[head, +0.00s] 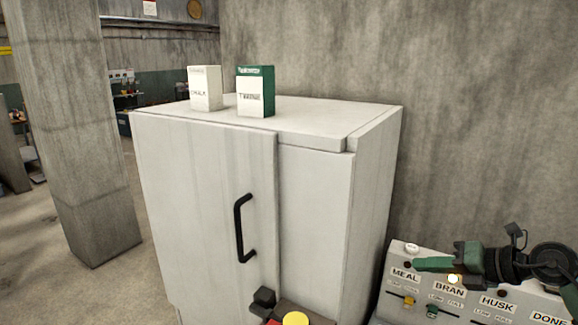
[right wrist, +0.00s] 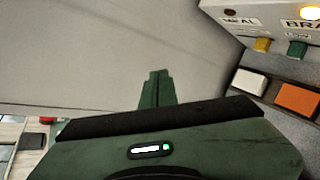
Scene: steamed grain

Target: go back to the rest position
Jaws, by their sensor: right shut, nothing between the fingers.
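My right gripper (head: 418,264) is at the lower right in the head view, its green fingers closed together and pointing left. It is in front of a sloped grey control panel (head: 392,285) with the labels MEAL, BRAN, HUSK and DONE. In the right wrist view the shut fingers (right wrist: 158,74) have nothing between them, and a plain pale surface lies beyond them. My left gripper is not in view.
A white cabinet (head: 205,190) with a black handle (head: 240,228) stands left of the panel. A white box (head: 205,88) and a green-and-white box (head: 255,92) stand on it. A concrete pillar (head: 75,130) is at left. White (right wrist: 249,83) and orange (right wrist: 297,100) blocks lie below the panel.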

